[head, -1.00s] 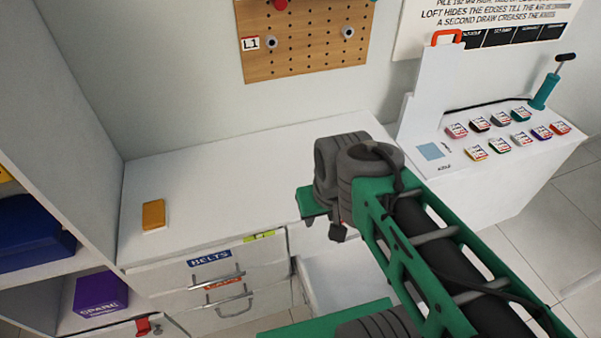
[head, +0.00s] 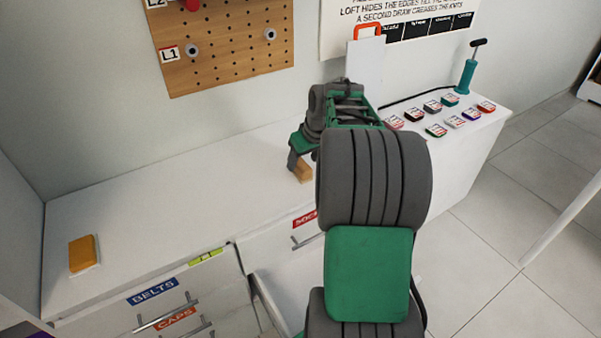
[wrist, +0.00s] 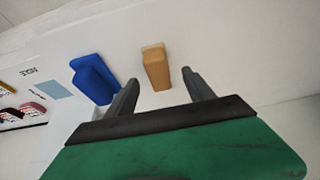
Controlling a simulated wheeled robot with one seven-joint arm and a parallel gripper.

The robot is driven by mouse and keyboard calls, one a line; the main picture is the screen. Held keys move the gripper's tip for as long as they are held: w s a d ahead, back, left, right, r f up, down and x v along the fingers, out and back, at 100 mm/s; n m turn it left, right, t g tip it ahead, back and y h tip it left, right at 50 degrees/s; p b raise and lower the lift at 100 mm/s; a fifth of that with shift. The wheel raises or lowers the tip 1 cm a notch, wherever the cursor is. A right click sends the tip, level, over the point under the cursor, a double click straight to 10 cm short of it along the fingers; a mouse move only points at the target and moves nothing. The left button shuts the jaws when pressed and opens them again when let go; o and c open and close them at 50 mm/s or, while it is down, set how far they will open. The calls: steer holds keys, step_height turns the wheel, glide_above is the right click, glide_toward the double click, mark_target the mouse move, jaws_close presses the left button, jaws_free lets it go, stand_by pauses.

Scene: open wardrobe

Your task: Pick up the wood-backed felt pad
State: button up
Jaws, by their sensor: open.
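The wood-backed felt pad, a small tan block (wrist: 156,68) with a pale strip at its far end, lies on the white counter in the wrist view. My gripper (wrist: 160,80) is open, with one finger on each side of the pad in the picture; I cannot tell how far the pad is below the fingertips. In the head view the tan block (head: 303,173) shows just beside my gripper (head: 293,163), partly hidden by it.
A blue block-like object (wrist: 93,78) lies left of the pad in the wrist view. An orange pad with a white edge (head: 84,254) lies at the counter's left end. Drawers labelled BELTS (head: 152,292) stand below. Small labelled tins (head: 437,131) and a teal pump (head: 466,75) are at right.

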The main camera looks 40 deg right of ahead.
mark_target(302, 164)
steer(key=x, duration=0.5)
steer(key=shift+d, duration=0.15)
steer(key=shift+r, duration=0.15)
jaws_close()
